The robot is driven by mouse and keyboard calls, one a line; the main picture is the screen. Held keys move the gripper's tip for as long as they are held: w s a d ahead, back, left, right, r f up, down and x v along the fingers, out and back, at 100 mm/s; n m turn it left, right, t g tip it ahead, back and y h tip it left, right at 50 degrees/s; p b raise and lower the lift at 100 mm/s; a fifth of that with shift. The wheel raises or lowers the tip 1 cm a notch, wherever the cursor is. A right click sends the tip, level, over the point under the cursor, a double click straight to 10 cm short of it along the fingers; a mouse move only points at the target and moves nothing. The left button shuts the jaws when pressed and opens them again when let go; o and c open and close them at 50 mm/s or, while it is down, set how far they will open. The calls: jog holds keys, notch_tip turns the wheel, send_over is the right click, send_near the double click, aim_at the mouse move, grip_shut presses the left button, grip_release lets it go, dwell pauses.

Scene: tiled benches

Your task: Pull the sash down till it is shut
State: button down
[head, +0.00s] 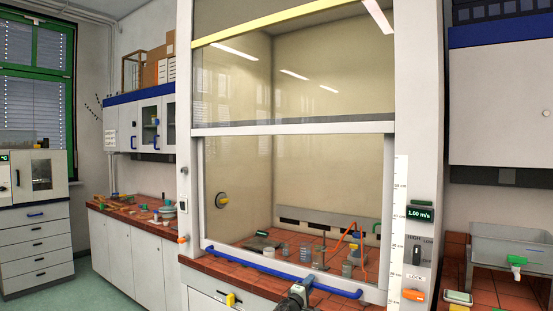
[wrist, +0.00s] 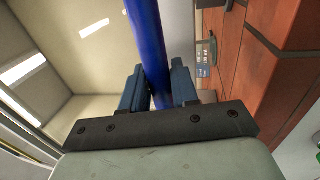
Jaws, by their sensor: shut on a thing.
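The fume hood's sash (head: 230,97) is a framed glass pane with a pale cross rail and lamp reflections. A long blue handle bar (head: 262,270) runs across the front, low down, close to the tiled bench edge. My gripper (head: 299,291) is at the bar, right of its middle. In the wrist view my gripper (wrist: 160,88) has its two dark blue fingers on either side of the blue bar (wrist: 147,35), shut on it. I cannot tell whether a gap is left under the sash.
Glass beakers (head: 305,253) and a stand with an orange hose (head: 352,240) stand inside the hood. A height scale (head: 399,230) and a control panel (head: 420,248) are on the right post. A grey sink (head: 510,245) stands farther right. Side benches (head: 130,215) hold clutter at left.

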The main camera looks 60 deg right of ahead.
jog(key=shift+f, duration=2.4)
jog(key=c, duration=0.8)
grip_release()
jog(key=shift+a+f, duration=0.45)
jog(key=shift+a, duration=3.15)
jog(key=shift+a+f, duration=0.4)
jog(key=shift+a, duration=3.2)
jog(key=shift+a+f, duration=0.45)
jog(key=shift+a, duration=3.15)
